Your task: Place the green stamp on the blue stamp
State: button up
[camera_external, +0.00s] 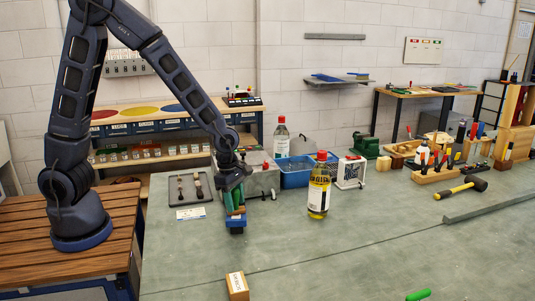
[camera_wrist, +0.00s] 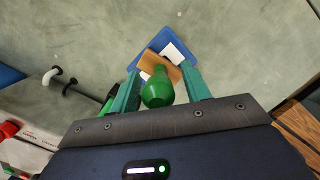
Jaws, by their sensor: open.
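The green stamp (camera_wrist: 158,90) has a rounded green handle over a tan wooden base. My gripper (camera_wrist: 160,70) is open, its two teal fingers on either side of the handle. Beneath the base lies a blue piece with a white patch, apparently the blue stamp (camera_wrist: 147,60); the wooden base covers much of it. In the external view my gripper (camera_external: 234,203) points down over the bench, with the blue piece (camera_external: 236,222) just below it. The green stamp is partly hidden by the fingers there. I cannot tell whether the two pieces are seated flush.
A labelled wooden block (camera_external: 237,286) stands near the front, with a green object (camera_external: 418,295) farther right. A yellow bottle (camera_external: 319,188) stands right of my gripper. A blue bin (camera_external: 294,178) and a dark tray (camera_external: 190,188) lie behind. The bench front is mostly clear.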

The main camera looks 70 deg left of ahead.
jog(key=shift+r, duration=0.1)
jog(key=s+a+r+m, duration=0.2)
jog(key=s+r+m, duration=0.1)
jog(key=r, duration=0.6)
jog(key=s+a+r+m, duration=0.2)
jog(key=s+r+m, duration=0.15)
jog(key=r, duration=0.55)
jog(key=s+a+r+m+t, duration=0.1)
jog(key=s+a+r+m, duration=0.2)
jog(key=s+m, duration=0.7)
jog(key=s+a+r+m+t+y, duration=0.1)
jog(key=s+r+m, duration=0.4)
jog(key=s+m, duration=0.5)
jog(key=shift+s+a+r+t, duration=0.3)
jog(key=shift+s+a+t, duration=0.45)
jog(key=shift+a, duration=0.5)
jog(key=shift+m, duration=0.25)
